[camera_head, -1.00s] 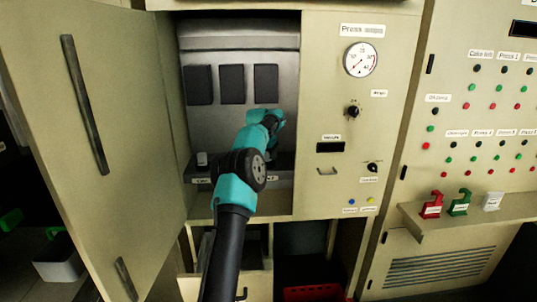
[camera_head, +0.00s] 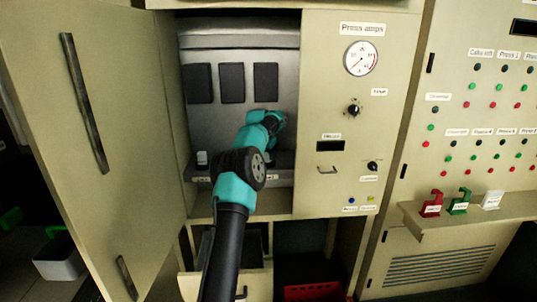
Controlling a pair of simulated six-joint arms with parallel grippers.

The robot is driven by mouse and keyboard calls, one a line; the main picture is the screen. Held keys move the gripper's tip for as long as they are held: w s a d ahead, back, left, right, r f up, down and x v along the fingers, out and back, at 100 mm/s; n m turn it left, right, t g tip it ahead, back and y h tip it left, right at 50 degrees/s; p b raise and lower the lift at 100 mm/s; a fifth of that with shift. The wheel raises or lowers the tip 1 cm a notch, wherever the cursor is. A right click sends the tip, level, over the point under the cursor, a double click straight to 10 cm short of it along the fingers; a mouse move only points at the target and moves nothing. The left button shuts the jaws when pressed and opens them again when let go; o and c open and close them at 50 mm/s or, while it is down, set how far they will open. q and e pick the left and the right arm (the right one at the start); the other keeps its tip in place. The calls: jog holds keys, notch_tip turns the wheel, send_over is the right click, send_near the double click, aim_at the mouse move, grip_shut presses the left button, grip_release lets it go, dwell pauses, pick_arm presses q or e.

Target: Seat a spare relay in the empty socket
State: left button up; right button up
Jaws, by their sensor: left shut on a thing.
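My left arm reaches up into the open cabinet. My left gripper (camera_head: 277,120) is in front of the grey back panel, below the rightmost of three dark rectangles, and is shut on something. Its own hand hides what it holds, so I cannot make out the shape; I take it for a spare relay. A small pale block (camera_head: 202,158), perhaps another relay, stands at the left end of the low shelf (camera_head: 283,176). The three dark rectangles (camera_head: 232,83) sit in a row on the back panel. I cannot make out the empty socket. My right gripper is not in view.
The cabinet's door (camera_head: 75,190) stands open at the left. A fixed panel with a gauge (camera_head: 361,57) and knobs bounds the opening on the right. A red crate (camera_head: 313,292) is low at the bottom. Red, green and white holders stand on a ledge (camera_head: 455,216) at right.

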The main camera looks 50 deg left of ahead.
pick_arm(q)
jog(key=o, duration=0.7)
jog(key=shift+f, duration=0.1)
jog(key=shift+c, duration=0.2)
jog(key=v, duration=1.1)
dwell(0.4)
jog(key=shift+w, duration=0.1)
dwell(0.6)
